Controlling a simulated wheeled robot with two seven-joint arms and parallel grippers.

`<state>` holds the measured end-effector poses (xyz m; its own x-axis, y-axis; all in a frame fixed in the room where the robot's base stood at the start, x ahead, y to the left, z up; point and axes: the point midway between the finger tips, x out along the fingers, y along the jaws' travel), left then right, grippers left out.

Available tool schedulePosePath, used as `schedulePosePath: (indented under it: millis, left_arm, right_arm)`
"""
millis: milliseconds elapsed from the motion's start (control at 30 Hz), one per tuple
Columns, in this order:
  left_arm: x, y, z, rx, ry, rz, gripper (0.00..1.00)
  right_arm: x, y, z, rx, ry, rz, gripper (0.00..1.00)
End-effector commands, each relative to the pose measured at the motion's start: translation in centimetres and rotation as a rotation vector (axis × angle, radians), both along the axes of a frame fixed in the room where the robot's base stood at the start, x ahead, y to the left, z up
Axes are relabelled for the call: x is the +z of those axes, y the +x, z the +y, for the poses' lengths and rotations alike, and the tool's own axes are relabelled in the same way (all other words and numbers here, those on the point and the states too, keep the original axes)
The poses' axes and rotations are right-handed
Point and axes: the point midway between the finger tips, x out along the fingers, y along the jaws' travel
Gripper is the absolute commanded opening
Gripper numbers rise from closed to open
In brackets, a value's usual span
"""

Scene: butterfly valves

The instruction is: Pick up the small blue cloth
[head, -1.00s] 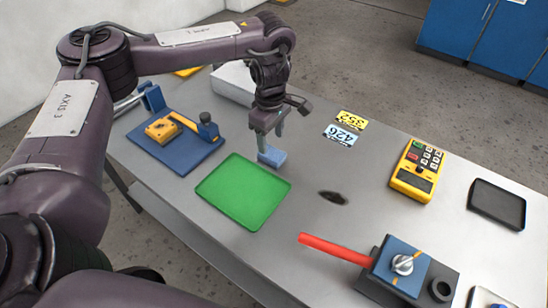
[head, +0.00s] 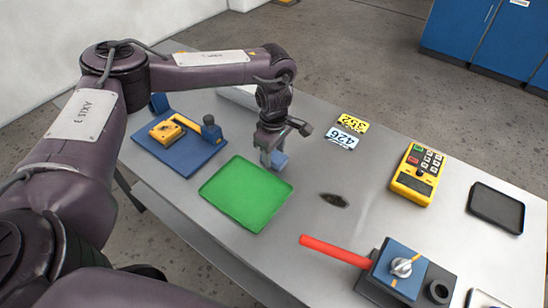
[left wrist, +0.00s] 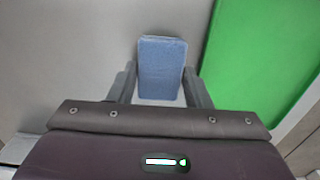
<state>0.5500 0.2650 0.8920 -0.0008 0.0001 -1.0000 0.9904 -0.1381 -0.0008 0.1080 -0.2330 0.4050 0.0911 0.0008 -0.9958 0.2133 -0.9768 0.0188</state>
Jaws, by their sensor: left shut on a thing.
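The small blue cloth (head: 279,161) is a folded block at the back edge of the green tray (head: 246,228) in the head view. My left gripper (head: 272,158) points down over it and is shut on it. In the left wrist view the cloth (left wrist: 161,68) sits between the two fingers of my left gripper (left wrist: 160,85), one on each side. The green tray (left wrist: 262,50) shows to the right there. Whether the cloth touches the table is hard to tell. My right gripper is not in view.
A blue board with a yellow valve (head: 168,132) stands left of the tray. A dark spot (head: 334,200), number tags (head: 347,130), a yellow keypad device (head: 416,175), a black tray (head: 496,207) and a red-handled valve (head: 395,270) lie to the right. The table between is clear.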

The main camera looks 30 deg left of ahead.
Motion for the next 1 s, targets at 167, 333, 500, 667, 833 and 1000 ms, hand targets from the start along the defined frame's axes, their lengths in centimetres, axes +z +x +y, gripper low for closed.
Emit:
schedulePosePath:
  millis: [167, 333, 500, 667, 833, 1000]
  left_arm:
    - [0.1, 0.0, 0.0, 0.000, 0.000, -0.001, 0.23]
    - [1.1, 0.1, 0.0, 0.000, 0.000, -0.003, 0.23]
    - [3.7, 0.2, 0.0, 0.000, -0.002, -0.006, 0.23]
    - [8.7, 0.2, 0.0, -0.002, 0.002, -0.010, 0.23]
    - [13.6, 0.2, 0.0, -0.003, 0.003, -0.008, 0.23]
    - [17.3, 0.1, 0.0, -0.001, 0.002, -0.006, 0.23]
  right_arm:
    - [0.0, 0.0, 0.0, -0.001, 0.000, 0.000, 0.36]
    - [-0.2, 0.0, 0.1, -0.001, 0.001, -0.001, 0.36]
    - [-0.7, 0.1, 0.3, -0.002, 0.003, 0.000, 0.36]
    - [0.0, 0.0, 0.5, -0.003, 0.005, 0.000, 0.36]
    - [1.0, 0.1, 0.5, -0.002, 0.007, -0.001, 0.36]
    - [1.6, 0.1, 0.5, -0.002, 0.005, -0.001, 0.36]
